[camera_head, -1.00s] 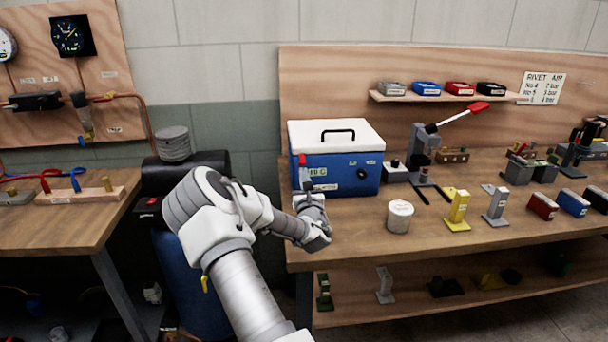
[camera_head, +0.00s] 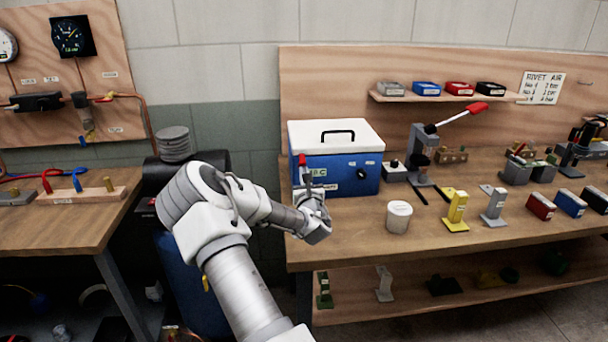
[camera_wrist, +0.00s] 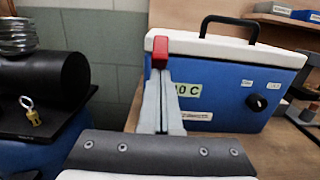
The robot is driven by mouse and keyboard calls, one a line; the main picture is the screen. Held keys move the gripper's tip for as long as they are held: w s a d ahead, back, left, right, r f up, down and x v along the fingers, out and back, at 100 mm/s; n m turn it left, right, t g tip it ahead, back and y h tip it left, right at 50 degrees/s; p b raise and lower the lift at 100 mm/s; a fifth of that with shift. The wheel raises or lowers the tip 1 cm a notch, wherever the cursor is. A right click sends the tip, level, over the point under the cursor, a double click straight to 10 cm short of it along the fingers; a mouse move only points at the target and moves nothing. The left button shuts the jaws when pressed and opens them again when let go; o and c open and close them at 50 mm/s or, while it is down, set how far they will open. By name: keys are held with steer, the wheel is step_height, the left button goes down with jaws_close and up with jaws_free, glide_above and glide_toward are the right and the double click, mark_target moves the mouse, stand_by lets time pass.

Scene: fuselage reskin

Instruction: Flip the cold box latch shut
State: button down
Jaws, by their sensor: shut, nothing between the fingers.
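The cold box (camera_head: 345,178) is blue with a white lid and a black carrying handle, and stands on the bench. Its latch (camera_head: 302,160) is a small red tab at the front left, near the lid's edge. The box (camera_wrist: 225,98) and the red latch (camera_wrist: 176,44) also show in the wrist view. My gripper (camera_head: 308,178) is shut and empty, pointing up in front of the box's left front corner. In the wrist view its fingertips (camera_wrist: 162,76) lie just below the red tab; I cannot tell whether they touch it. The fingers hide part of the front label.
A white tub (camera_head: 398,217) stands on the bench right of my gripper, with a yellow stand (camera_head: 456,211) beyond it. A lever press (camera_head: 422,150) with a red handle is right of the box. A black cylinder (camera_wrist: 40,72) is at the left.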

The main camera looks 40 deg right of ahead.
mark_target(303, 155)
steer(key=shift+w+d+r+g+y+p, duration=0.15)
steer(key=shift+r+g+y+p, duration=0.35)
steer(key=shift+r+g+p, duration=1)
steer(key=p, duration=0.2)
steer(key=y+p, duration=0.1)
steer(key=p, duration=0.1)
steer(key=shift+w+d+r, duration=0.1)
steer(key=shift+w+r, duration=0.15)
steer(key=g+p, duration=0.1)
steer(key=p, duration=0.1)
steer(key=w+r+g+y+p, duration=0.1)
steer(key=p, duration=0.1)
steer(key=shift+d, duration=0.3)
steer(key=shift+w+d+r+g+y+p, duration=0.15)
steer(key=shift+g+y+p, duration=0.25)
steer(key=shift+g+p, duration=0.3)
steer(key=shift+w, duration=0.2)
steer(key=shift+r+p, duration=0.55)
steer(key=shift+r, duration=0.1)
steer(key=shift+s+f, duration=0.1)
steer(key=shift+s, duration=0.05)
